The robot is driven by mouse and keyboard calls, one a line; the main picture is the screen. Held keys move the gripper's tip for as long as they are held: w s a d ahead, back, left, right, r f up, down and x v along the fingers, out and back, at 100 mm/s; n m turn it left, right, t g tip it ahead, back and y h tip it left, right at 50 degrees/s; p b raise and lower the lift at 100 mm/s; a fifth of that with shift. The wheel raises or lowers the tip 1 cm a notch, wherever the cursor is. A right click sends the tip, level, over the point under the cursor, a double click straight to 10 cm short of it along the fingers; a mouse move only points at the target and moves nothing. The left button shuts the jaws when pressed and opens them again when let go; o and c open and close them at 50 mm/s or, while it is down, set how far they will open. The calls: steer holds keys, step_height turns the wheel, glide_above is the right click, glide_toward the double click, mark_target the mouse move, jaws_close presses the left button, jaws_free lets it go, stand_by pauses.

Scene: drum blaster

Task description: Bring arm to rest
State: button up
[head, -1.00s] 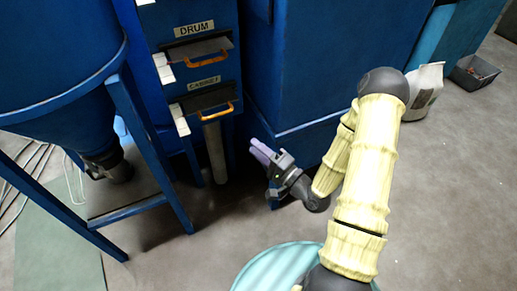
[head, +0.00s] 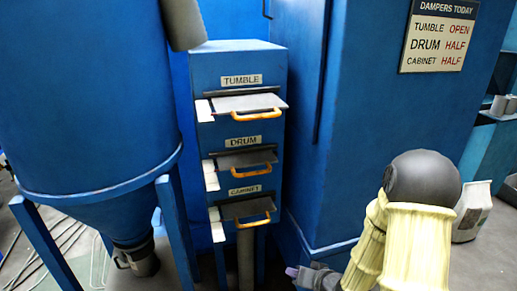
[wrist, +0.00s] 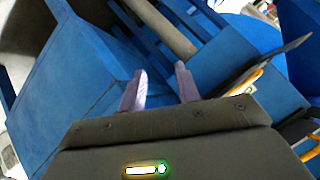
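My arm, in pale yellow ribbed sleeves, is at the lower right of the head view. My gripper (head: 297,272) shows only in part at the bottom edge there, below and right of the damper box. In the wrist view my gripper (wrist: 161,88) has two pale lilac fingers standing apart with nothing between them. The blue damper box (head: 235,68) carries three grey slides with orange handles: the TUMBLE slide (head: 240,103), the DRUM slide (head: 245,160) and the CABINET slide (head: 246,208). My gripper is apart from all three handles.
A sign (head: 438,37) reads TUMBLE OPEN, DRUM HALF, CABINET HALF. A blue hopper (head: 85,110) on legs stands left. A big blue cabinet (head: 385,120) stands behind my arm. A white bag (head: 471,212) stands on the floor at right.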

steer(key=s+d+r+n+g+h, duration=0.1)
steer(key=s+d+r+g+h, duration=0.15)
steer(key=s+r, duration=0.35)
steer(key=s+d+r+n+g+h, duration=0.1)
steer(key=s+r+g+h, duration=0.25)
steer(key=s, duration=0.35)
step_height(320, 180, up, 31)
steer(key=p, duration=3.1)
steer(key=shift+f, duration=0.15)
steer(key=shift+w, duration=0.15)
steer(key=shift+d, duration=0.15)
